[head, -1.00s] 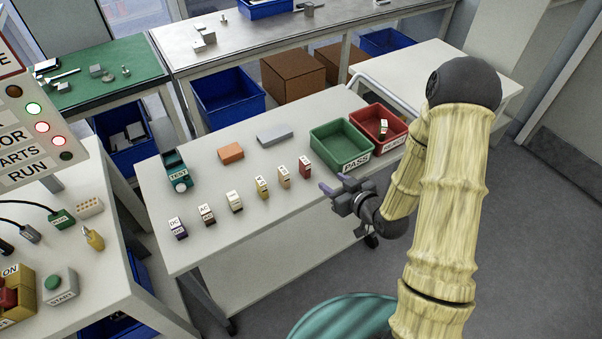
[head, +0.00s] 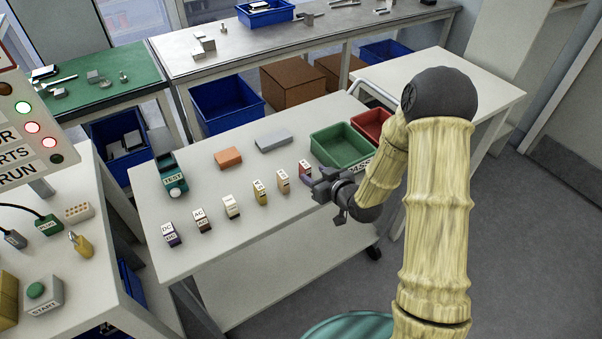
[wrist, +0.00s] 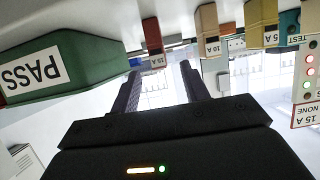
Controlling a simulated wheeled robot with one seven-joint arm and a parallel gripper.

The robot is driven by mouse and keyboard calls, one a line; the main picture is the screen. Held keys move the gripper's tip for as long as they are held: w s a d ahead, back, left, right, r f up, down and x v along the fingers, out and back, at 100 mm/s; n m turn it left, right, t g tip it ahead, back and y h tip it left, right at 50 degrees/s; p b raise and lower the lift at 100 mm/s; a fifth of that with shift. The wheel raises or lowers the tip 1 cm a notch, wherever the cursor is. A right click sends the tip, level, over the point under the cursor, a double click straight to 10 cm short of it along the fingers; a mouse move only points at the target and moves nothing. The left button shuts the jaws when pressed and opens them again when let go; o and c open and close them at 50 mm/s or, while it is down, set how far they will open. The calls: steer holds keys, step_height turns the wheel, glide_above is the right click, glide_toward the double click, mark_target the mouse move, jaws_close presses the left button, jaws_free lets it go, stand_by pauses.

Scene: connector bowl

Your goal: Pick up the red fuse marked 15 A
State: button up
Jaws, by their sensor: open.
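The red fuse (head: 305,169) stands upright at the right end of a row of small blocks on the white table. Its white label is too small to read surely. In the wrist view, which looks upside down, the red fuse (wrist: 151,34) lines up between the fingertips, nearer the left one. My gripper (head: 314,178) is open and empty, low over the table just right of the red fuse. In the wrist view my gripper (wrist: 161,70) points toward the fuse, with the fuse apparently beyond the tips. Contact is not visible.
A tan fuse (head: 283,182) and a yellow fuse (head: 259,193) stand close left of the red one, with several more blocks further left. The green PASS bin (head: 322,146) is just behind my gripper. A red bin (head: 373,122) is partly hidden by my arm.

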mark_target(308, 168)
steer(key=shift+w+a+f, duration=0.25)
steer(key=shift+w+a, duration=0.05)
steer(key=shift+w, duration=0.15)
steer(key=shift+r+x, duration=0.15)
steer(key=shift+x, duration=1.2)
steer(key=shift+r+x, duration=0.1)
steer(key=shift+x, duration=1.2)
steer(key=shift+w, duration=0.1)
jaws_close()
steer(key=shift+r, duration=0.1)
